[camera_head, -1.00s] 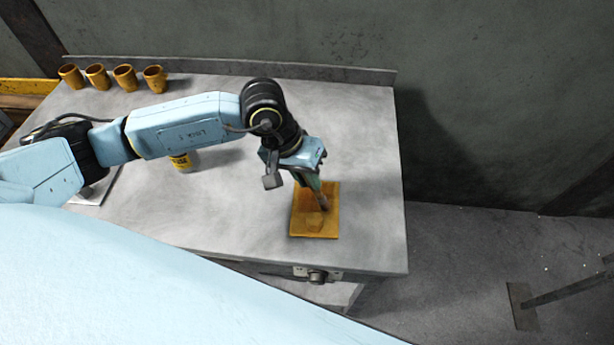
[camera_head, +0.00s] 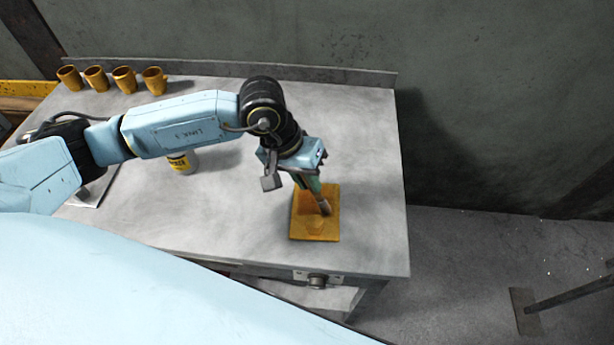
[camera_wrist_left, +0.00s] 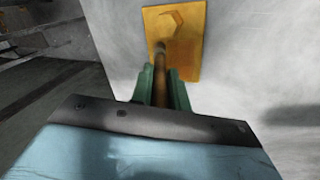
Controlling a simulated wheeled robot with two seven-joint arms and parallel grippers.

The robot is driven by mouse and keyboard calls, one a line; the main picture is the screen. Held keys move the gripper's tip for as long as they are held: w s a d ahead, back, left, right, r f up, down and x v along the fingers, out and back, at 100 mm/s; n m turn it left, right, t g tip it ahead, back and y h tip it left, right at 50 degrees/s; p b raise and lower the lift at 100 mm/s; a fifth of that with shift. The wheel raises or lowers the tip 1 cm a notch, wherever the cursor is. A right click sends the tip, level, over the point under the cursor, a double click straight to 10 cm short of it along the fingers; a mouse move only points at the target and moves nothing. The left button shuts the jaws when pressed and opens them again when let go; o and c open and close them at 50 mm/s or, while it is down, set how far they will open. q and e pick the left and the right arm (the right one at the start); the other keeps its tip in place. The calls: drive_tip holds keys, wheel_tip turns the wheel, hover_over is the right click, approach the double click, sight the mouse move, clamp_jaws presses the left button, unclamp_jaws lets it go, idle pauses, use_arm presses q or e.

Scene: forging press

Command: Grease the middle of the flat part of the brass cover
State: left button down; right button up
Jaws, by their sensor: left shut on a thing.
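The brush (camera_head: 325,207) slants down to the plate. Whether its tip touches the plate cannot be told. My right gripper is not in view.
Several brass-coloured cups (camera_head: 124,80) stand in a row at the table's back left. A yellow-labelled can (camera_head: 181,163) stands under my left arm. The table (camera_head: 230,220) around the plate is clear, with a raised ledge (camera_head: 240,68) along its back.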

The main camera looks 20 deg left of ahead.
use_arm(q)
drive_tip(key=shift+w+a+f+b, duration=0.1)
drive_tip(key=shift+w+b, duration=0.25)
drive_tip(key=shift+b, duration=0.1)
drive_tip(key=shift+r+p, duration=0.3)
drive_tip(key=shift+r, duration=1.3)
